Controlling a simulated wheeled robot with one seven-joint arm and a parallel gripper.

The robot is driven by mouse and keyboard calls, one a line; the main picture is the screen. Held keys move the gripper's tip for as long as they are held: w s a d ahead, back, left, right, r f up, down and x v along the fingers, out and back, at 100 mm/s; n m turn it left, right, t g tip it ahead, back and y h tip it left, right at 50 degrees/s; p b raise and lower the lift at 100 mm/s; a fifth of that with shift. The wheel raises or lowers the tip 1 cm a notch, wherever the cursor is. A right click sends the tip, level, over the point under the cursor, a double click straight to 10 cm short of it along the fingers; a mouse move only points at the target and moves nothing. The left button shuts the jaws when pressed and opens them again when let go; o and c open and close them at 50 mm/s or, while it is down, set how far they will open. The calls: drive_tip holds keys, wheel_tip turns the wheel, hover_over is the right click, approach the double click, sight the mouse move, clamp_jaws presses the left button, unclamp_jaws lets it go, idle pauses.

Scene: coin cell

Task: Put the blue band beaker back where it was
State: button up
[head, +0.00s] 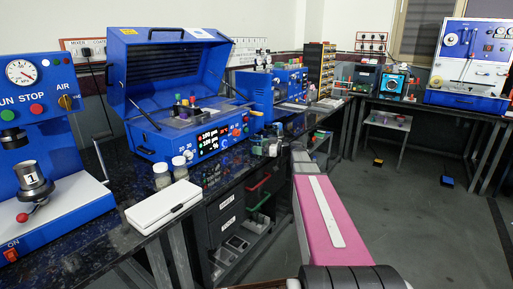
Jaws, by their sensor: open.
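I cannot pick out a beaker with a blue band. My arm reaches away from the bottom of the head view as a pink and white link. What looks like my gripper (268,147) is small and grey at the arm's far end, over the edge of the dark bench. Its jaws are open, and I see nothing held between them. Detail there is too small to tell what lies just behind it.
Two white-capped jars (180,168) and a white flat box (164,205) stand on the dark bench (95,238). Shelves are under the bench. The grey floor (430,215) at right is mostly clear.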

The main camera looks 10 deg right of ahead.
drive_tip(key=v, duration=0.9)
drive_tip(key=shift+s+d, duration=0.25)
drive_tip(key=shift+d, duration=0.1)
